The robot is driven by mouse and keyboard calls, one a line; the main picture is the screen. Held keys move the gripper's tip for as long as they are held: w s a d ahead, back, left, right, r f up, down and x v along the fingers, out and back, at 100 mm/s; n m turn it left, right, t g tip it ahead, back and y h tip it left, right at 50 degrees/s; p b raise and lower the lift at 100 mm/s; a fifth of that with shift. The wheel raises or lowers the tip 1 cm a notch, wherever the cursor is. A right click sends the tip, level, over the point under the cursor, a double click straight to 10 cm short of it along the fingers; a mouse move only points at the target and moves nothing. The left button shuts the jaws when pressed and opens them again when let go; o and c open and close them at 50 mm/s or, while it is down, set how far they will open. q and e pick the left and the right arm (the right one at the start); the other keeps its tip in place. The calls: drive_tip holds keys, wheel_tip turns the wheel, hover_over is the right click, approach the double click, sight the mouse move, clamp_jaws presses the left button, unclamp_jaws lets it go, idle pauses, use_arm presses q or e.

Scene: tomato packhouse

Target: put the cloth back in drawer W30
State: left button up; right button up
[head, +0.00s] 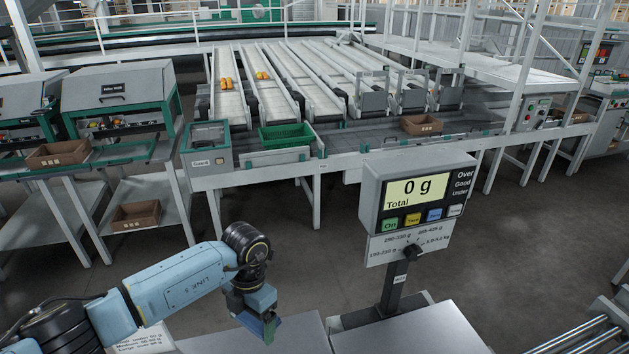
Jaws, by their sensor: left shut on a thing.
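My left gripper (267,328) hangs fingers down over the grey bench top, left of the scale's post. It is shut on a small bluish piece (281,321), which looks like the cloth. Most of it is hidden by the fingers, so its shape and lower edge cannot be told. Drawer W30 cannot be made out; no drawer with that label shows. My right gripper is not in view.
A scale display (417,190) reading 0 g stands on a post right of my left gripper. A printed card (140,340) lies near my left forearm. Beyond the floor aisle are a sorting conveyor (300,85), a green crate (286,136) and cardboard boxes (135,214).

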sight(238, 318)
use_arm(q)
drive_tip(key=a+r+m, duration=0.1)
drive_tip(key=r+m, duration=0.1)
drive_tip(key=m, duration=0.2)
drive_tip(key=r+m+b, duration=0.1)
drive_tip(key=r+m, duration=0.1)
drive_tip(key=m, duration=0.1)
drive_tip(key=a+r+m+t+y+b, duration=0.1)
drive_tip(key=r+m, duration=0.1)
drive_tip(key=m, duration=0.2)
drive_tip(key=shift+w+a+r+m, duration=0.15)
drive_tip(key=shift+w+a+m, duration=0.05)
drive_tip(key=shift+a+m, duration=0.1)
drive_tip(key=s+a+r+m+t+h+b, duration=0.1)
drive_tip(key=s+a+r+m+t+b, duration=0.1)
drive_tip(key=m, duration=1.5)
drive_tip(key=shift+s+a+r+b, duration=0.6)
drive_tip(key=shift+s+a+r, duration=0.55)
drive_tip(key=shift+s+r, duration=0.5)
